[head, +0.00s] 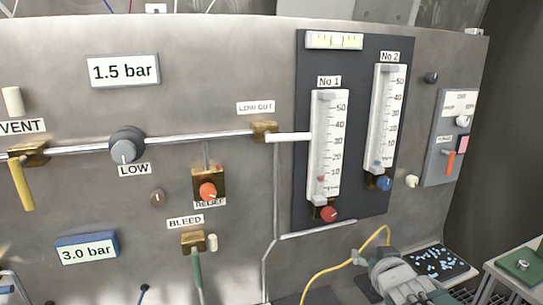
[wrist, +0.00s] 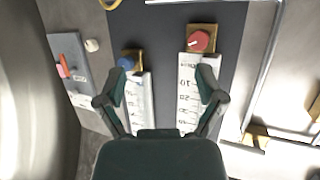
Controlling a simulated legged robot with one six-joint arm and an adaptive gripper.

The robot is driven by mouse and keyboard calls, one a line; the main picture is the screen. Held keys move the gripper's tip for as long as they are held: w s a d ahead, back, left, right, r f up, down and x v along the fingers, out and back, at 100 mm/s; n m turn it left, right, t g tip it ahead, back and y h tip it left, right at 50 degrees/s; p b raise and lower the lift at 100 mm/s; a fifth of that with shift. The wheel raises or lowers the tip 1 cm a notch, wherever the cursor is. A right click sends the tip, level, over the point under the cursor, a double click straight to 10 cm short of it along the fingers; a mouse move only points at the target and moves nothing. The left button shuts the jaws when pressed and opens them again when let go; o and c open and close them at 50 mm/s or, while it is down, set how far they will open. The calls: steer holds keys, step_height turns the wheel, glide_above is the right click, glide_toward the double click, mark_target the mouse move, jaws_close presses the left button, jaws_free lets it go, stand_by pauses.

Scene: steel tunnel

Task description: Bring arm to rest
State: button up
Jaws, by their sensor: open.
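My gripper (wrist: 165,88) shows in the wrist view with its two fingers spread apart and nothing between them. It faces the dark panel with the two flow gauges, which appear upside down there. The red knob (wrist: 199,41) and blue knob (wrist: 126,63) lie beyond the fingertips. In the head view, part of my arm (head: 400,280) shows at the bottom right, below the gauge panel. The fingertips are not clearly seen in the head view.
The steel wall carries gauge No 1 (head: 328,145), gauge No 2 (head: 386,120), the LOW knob (head: 126,145), the RELIEF knob (head: 208,191) and a yellow VENT lever (head: 22,185). A yellow hose (head: 345,264) runs beside my arm. A tray with blue bits (head: 438,262) and a green-topped table (head: 522,264) stand at right.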

steer(key=s+a+f+g, duration=0.1)
steer(key=s+a+g, duration=0.1)
steer(key=s, duration=0.4)
steer(key=s+a+f+g, duration=0.1)
steer(key=s+a+g, duration=0.1)
steer(key=s, duration=0.5)
steer(key=s+a+f+g+y, duration=0.1)
steer(key=s+a+g, duration=0.1)
steer(key=s+g, duration=0.2)
steer(key=s, duration=0.3)
steer(key=shift+s+f+n+g, duration=0.25)
steer(key=shift+f+n+g, duration=0.05)
